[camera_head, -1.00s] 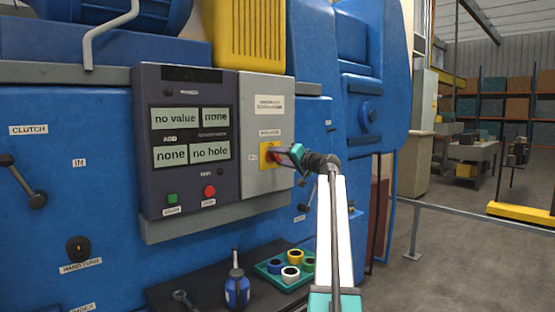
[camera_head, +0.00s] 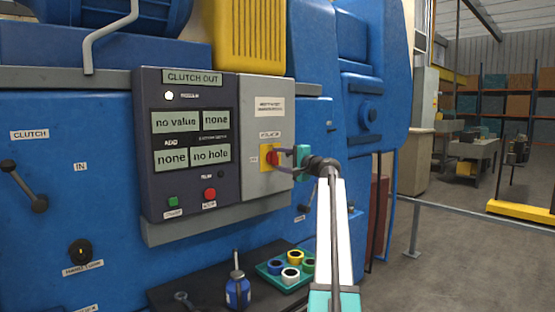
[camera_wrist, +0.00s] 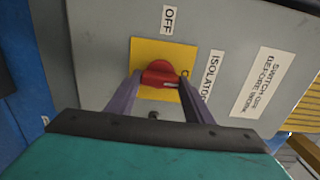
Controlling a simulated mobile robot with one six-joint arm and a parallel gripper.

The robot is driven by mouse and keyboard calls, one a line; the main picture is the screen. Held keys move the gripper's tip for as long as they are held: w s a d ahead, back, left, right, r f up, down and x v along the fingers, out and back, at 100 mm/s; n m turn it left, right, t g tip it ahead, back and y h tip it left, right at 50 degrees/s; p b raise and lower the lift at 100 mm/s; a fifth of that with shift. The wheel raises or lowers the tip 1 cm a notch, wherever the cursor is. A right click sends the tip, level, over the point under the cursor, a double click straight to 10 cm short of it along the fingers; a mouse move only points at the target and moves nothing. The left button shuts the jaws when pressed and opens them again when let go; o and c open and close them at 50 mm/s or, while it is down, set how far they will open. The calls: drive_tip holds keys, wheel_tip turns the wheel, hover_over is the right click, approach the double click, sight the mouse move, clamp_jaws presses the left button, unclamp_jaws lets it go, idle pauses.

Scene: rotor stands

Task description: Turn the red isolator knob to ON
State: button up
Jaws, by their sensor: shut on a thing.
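The red isolator knob (camera_head: 272,158) sits on a yellow plate (camera_head: 263,163) on the grey switch box. In the wrist view the knob (camera_wrist: 158,74) lies between the two purple fingers of my gripper (camera_wrist: 160,82), which is shut on it. An OFF label (camera_wrist: 168,20) stands beside the yellow plate; the ON label is mostly hidden by a finger. In the head view my gripper (camera_head: 281,160) reaches the knob from the right. The panel's top display (camera_head: 192,78) reads CLUTCH OUT, and a white lamp below it is lit.
The dark control panel (camera_head: 153,135) with a green button (camera_head: 173,202) and a red button (camera_head: 209,194) is left of the knob. Below are a blue bottle (camera_head: 237,290) and a teal tray (camera_head: 269,271) of coloured rings on a dark shelf. Open floor lies to the right.

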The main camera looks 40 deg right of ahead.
drive_tip(key=shift+w+r, duration=0.1)
drive_tip(key=shift+r, duration=0.15)
drive_tip(key=o, duration=1.1)
drive_tip(key=shift+w+f, duration=0.1)
drive_tip(key=shift+c, duration=0.2)
drive_tip(key=shift+f, duration=0.15)
drive_tip(key=s+a+b, duration=0.1)
drive_tip(key=s+b, duration=0.2)
drive_tip(key=s, duration=1.1)
